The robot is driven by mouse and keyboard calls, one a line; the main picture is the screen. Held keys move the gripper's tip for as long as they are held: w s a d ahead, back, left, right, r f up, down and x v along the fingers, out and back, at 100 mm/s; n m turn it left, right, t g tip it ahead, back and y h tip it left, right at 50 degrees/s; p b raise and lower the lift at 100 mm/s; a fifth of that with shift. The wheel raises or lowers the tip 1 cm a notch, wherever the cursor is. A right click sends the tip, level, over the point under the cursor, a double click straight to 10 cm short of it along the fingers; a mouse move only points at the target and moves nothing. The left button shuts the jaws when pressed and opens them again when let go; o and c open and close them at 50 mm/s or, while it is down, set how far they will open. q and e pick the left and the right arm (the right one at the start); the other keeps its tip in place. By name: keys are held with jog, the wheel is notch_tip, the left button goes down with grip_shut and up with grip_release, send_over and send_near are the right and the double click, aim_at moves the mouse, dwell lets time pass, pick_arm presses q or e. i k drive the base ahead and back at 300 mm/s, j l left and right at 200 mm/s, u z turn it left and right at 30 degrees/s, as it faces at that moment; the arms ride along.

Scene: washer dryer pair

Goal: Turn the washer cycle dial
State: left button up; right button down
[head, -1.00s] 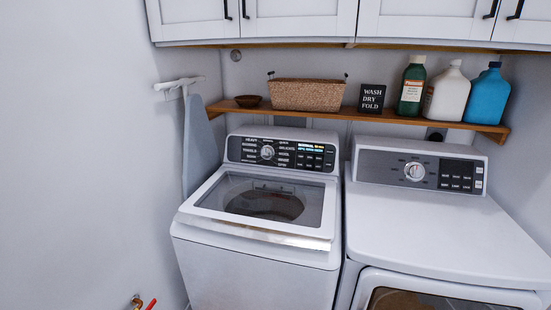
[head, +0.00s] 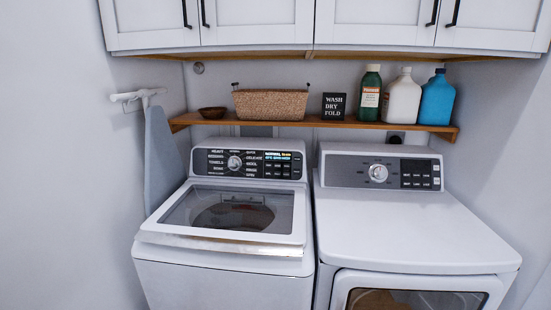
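The washer (head: 222,279) is the white top-loading machine on the left, with a closed lid that has a dark window. Its cycle dial (head: 234,162) is a round silver knob on the dark control panel (head: 205,164) at the back, among cycle labels, with a lit display to its right. Neither of my grippers is in the head view, and nothing touches the dial.
The dryer (head: 410,225) with its own dial (head: 378,173) stands close on the right. A wooden shelf (head: 300,123) above holds a basket (head: 270,104), a bowl, a sign and several bottles. White cabinets (head: 380,22) hang above. An ironing board (head: 161,160) leans at the left.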

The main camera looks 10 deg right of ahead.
aim_at(233, 164)
jog(key=i+z, duration=0.55)
jog(key=z, duration=0.15)
jog(key=i+j+z, duration=0.1)
jog(key=i+z, duration=0.25)
jog(key=k, duration=0.1)
